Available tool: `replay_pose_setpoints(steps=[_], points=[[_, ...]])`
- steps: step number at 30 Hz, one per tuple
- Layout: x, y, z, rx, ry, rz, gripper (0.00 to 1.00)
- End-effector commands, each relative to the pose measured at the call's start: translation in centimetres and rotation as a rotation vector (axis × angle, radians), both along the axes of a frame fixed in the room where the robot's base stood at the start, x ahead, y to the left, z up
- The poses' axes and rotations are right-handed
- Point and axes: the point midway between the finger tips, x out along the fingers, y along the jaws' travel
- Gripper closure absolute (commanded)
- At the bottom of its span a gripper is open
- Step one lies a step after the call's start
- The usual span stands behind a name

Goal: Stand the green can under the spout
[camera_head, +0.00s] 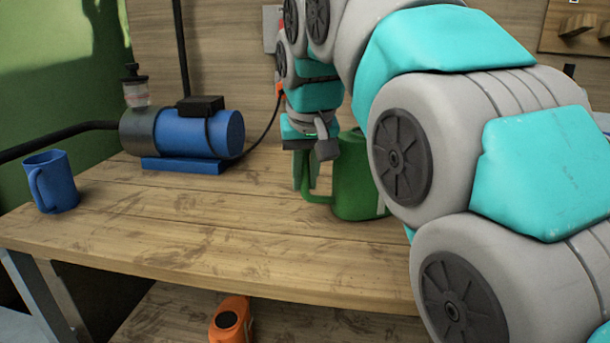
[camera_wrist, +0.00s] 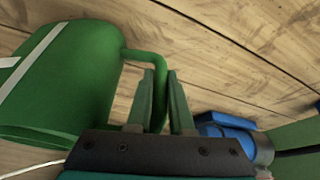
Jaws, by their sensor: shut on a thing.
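The green can (camera_head: 354,178) stands upright on the wooden workbench, partly hidden behind my arm in the head view. In the wrist view the green can (camera_wrist: 72,85) fills the left side, with a pale stripe on its body. My gripper (camera_head: 303,170) is at the can's left side, at its handle. In the wrist view my gripper (camera_wrist: 161,80) has its two green fingers on either side of the can's handle (camera_wrist: 155,60), shut on it. I see no clear spout in either view.
A blue pump (camera_head: 190,135) with a black pipe stands at the back left of the bench (camera_head: 200,225). A blue mug (camera_head: 52,182) is at the left edge. An orange container (camera_head: 231,320) sits on the lower shelf. The bench's front middle is clear.

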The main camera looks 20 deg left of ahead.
Motion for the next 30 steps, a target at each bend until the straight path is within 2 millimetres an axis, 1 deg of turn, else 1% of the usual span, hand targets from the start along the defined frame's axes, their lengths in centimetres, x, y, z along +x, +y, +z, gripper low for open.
replay_pose_setpoints(steps=[22,23,30], points=[[0.01,0.02,-0.57,-0.001,0.001,0.0,1.0],[0.0,0.01,-0.57,-0.001,0.001,0.0,0.78],[0.01,0.02,-0.53,0.0,0.0,0.0,0.51]])
